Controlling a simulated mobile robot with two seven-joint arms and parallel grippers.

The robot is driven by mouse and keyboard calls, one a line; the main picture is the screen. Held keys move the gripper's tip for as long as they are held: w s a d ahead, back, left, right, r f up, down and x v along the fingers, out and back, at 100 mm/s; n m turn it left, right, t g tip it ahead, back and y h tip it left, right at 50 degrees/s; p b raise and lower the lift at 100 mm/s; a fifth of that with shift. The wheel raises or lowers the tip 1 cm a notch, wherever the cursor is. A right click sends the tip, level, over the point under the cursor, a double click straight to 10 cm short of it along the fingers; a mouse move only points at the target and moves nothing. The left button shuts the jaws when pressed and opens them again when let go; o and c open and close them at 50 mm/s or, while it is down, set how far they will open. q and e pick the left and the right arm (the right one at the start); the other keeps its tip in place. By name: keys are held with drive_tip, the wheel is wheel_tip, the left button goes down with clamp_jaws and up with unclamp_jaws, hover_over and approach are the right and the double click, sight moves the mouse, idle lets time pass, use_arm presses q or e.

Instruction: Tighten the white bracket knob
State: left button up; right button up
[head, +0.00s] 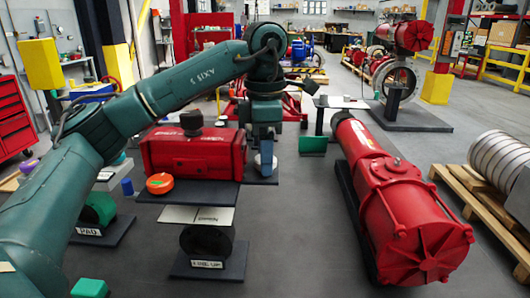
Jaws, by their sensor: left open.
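My left arm reaches in from the left, and its wrist hangs down just right of the red box-shaped actuator (195,153). My left gripper (265,168) is at the lower end of that wrist, small and partly merged with a pale part there. I see nothing clearly held in it. I cannot pick out the white bracket knob for certain; it may be hidden by the wrist or be that pale part. A dark knob (191,122) stands on top of the red actuator. My right gripper does not show.
An orange-red round part (159,183) sits left of the actuator's front. A valve on a dark base (207,262) stands in front. A long red cylinder actuator (400,215) lies to the right, beside a wooden pallet (480,205). Grey floor between them is clear.

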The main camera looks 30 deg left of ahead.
use_arm(q)
drive_tip(key=shift+f, duration=0.1)
drive_tip(key=shift+c, duration=0.5)
drive_tip(key=c, duration=0.9)
drive_tip(key=shift+m, duration=0.7)
drive_tip(key=o, duration=1)
